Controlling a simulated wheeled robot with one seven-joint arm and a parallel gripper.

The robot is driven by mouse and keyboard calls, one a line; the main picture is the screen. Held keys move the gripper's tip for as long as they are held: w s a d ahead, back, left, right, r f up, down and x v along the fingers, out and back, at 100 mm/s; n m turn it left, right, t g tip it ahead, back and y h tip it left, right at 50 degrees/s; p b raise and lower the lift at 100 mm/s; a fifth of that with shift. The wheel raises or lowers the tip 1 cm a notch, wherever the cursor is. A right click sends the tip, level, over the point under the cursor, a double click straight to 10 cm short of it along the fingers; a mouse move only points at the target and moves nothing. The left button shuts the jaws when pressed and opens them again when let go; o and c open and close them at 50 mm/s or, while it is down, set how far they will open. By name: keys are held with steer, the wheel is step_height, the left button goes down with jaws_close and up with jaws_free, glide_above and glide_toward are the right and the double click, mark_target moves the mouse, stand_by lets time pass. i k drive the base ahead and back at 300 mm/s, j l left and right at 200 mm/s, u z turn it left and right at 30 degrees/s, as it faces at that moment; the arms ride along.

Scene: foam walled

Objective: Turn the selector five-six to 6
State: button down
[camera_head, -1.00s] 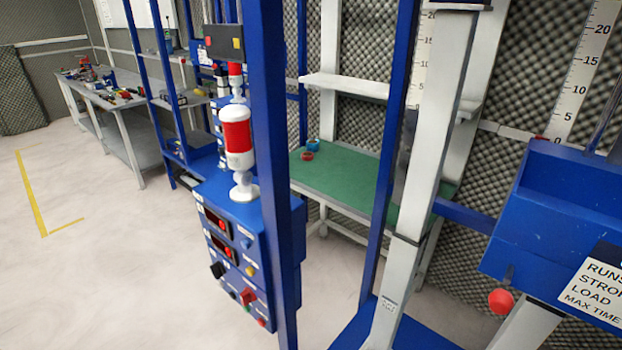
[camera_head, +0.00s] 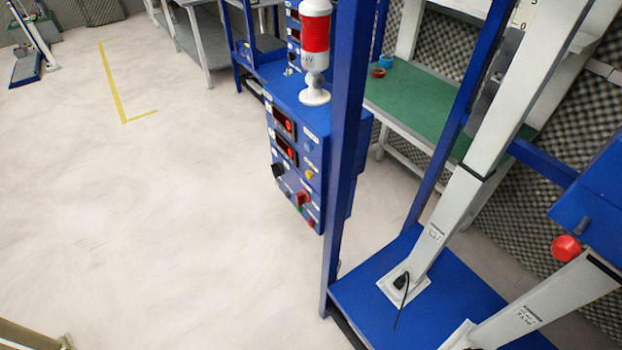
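A blue control box (camera_head: 318,115) is fixed to a blue upright post near the middle of the head view. Its front panel carries two dark displays (camera_head: 284,122) with red lights, a black knob (camera_head: 278,170), a red knob (camera_head: 302,197) and several small coloured buttons. The panel is seen at a steep angle, and its labels are too small to read. I cannot tell which control is the selector five-six or where it points. My gripper is not clearly in view.
A red and white signal lamp (camera_head: 315,50) stands on the box. A blue post (camera_head: 347,150) rises beside it, from a blue base plate (camera_head: 385,295). A green-topped table (camera_head: 425,110) stands behind. The pale floor (camera_head: 150,220) at left is open, with yellow tape (camera_head: 112,85).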

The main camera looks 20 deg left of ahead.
mark_target(277, 169)
steer(key=i+j+u, duration=0.35)
steer(key=j, duration=0.2)
steer(key=i+j+u, duration=0.3)
steer(key=j, duration=0.15)
steer(key=k+j, duration=0.05)
